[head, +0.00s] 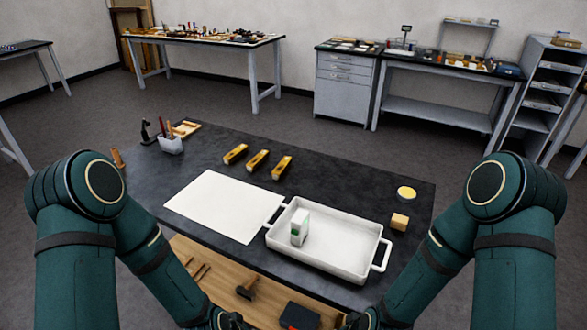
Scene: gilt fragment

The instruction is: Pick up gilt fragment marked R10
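Three gilt fragments lie in a row on the dark tabletop behind a white sheet: a left one (236,154), a middle one (257,160) and a right one (282,167). Each is a short gold-coloured bar. Any marking is too small to read, so I cannot tell which is R10. My two arms come in low from the left and right, well in front of the fragments. The gripper fingers are not clearly visible at the bottom edge.
A white sheet (226,205) lies flat in front of the fragments. A wooden block (400,222) and a yellow-topped round container (406,192) sit at right. A tool holder (171,145) stands back left. The dark table (330,168) is bare right of the fragments.

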